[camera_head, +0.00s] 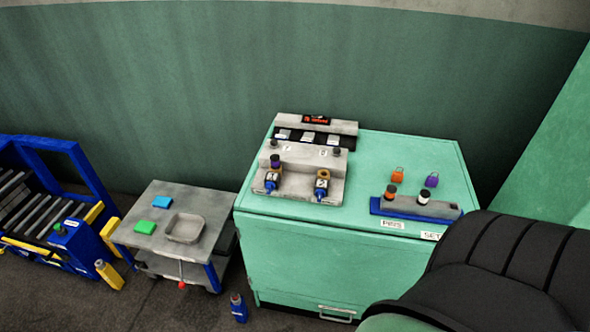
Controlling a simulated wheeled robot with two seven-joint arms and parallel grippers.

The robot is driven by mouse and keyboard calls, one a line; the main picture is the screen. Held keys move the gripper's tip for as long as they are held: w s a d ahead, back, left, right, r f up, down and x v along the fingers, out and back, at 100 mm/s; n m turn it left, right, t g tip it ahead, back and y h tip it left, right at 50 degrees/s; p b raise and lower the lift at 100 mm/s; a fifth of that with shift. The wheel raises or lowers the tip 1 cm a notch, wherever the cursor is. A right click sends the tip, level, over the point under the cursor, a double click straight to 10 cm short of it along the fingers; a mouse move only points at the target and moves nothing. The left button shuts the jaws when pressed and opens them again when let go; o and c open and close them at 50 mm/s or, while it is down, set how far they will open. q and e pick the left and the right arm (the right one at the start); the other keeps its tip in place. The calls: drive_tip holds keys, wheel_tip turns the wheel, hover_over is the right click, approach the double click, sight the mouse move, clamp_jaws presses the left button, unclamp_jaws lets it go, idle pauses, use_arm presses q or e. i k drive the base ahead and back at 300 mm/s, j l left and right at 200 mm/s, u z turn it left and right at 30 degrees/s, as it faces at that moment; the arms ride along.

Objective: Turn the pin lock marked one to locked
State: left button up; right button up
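A grey press fixture (310,160) stands on the left part of a green cabinet top. On its front are two similar small dark units with brass-coloured tops and blue tips, a left one (271,182) and a right one (321,190). Each has a small pale marking; the left looks like a one and the right like a two, but they are too small to be sure. I cannot tell which part is the pin lock or whether it is locked. Dark knobs, one left (275,160) and one right (337,151), stand near them. Neither gripper is in view.
The green cabinet (300,260) also holds a blue-based grey block (440,210) and small orange and purple pieces. A grey cart (155,190) with a tray (185,228) stands left. A dark ribbed shape covers the lower right.

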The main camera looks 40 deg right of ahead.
sight(270, 186)
drive_tip(key=j+z, duration=0.1)
drive_tip(key=z, duration=0.25)
drive_tip(key=k+z, duration=0.1)
drive_tip(key=z, duration=0.25)
drive_tip(key=k+j+z, duration=0.1)
drive_tip(key=z, duration=0.25)
